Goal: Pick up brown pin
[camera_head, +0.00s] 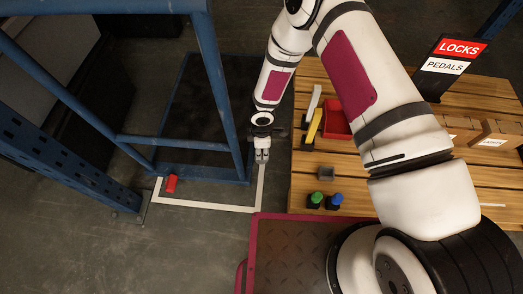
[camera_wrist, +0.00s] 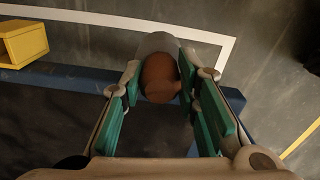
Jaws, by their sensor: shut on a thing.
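The brown pin (camera_wrist: 158,78) shows in the wrist view as a rounded brown body between my fingertips, with a pale grey rounded part behind it. My gripper (camera_wrist: 160,88) is shut on it, one teal-padded finger on each side. In the head view my gripper (camera_head: 262,155) hangs beside the blue frame, left of the wooden table. The pin cannot be made out clearly there.
The slatted wooden table (camera_head: 306,185) stands to the right, with a red bin (camera_head: 337,121), green (camera_head: 316,198) and blue (camera_head: 336,199) topped items. A blue steel frame (camera_head: 216,90) stands close left. A red cylinder (camera_head: 171,183) is near a white floor line (camera_head: 205,206).

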